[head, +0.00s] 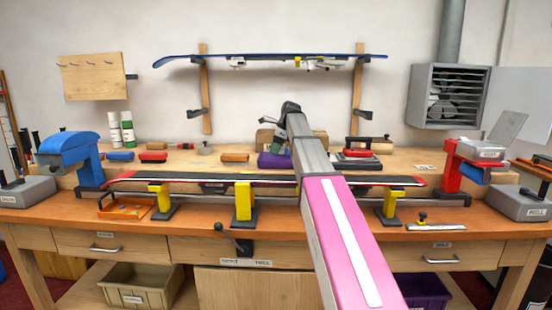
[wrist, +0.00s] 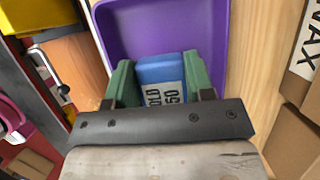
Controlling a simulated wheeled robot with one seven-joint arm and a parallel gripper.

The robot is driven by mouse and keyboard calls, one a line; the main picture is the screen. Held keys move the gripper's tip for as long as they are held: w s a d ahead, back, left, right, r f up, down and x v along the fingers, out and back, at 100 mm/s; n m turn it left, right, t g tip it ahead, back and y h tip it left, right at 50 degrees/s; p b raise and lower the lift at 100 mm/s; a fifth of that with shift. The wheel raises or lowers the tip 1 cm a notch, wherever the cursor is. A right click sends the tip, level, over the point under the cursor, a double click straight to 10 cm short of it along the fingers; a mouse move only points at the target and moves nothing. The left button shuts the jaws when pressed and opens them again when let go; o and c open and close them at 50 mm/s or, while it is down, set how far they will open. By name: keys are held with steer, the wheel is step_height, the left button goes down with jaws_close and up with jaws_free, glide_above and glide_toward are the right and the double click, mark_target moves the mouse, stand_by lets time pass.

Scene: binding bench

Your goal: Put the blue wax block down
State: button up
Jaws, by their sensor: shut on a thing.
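The blue wax block (wrist: 160,72) is between the green fingers of my gripper (wrist: 158,66) in the wrist view. The gripper is shut on it. A white label with dark print, partly covered by the gripper, shows on the block. Beyond and around it is a purple bin (wrist: 122,25), whose floor and walls surround the fingertips in the picture. I cannot tell whether the block touches the bin's floor. In the head view the purple bin (head: 270,160) stands on the back of the bench, partly behind my arm. The block is not visible there.
A red block (head: 152,157) and an orange block (head: 235,157) lie on the bench to the left. A ski (head: 250,180) lies across yellow-topped supports (head: 243,200) in front. A red-and-grey device (head: 357,157) stands right of my arm.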

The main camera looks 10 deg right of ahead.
mark_target(286, 148)
steer(key=shift+w+d+f, duration=0.15)
steer(key=shift+w+f, duration=0.05)
steer(key=shift+f, duration=2)
steer(key=shift+f, duration=0.1)
steer(key=o, duration=0.9)
steer(key=shift+o, duration=0.2)
steer(key=v, duration=1.2)
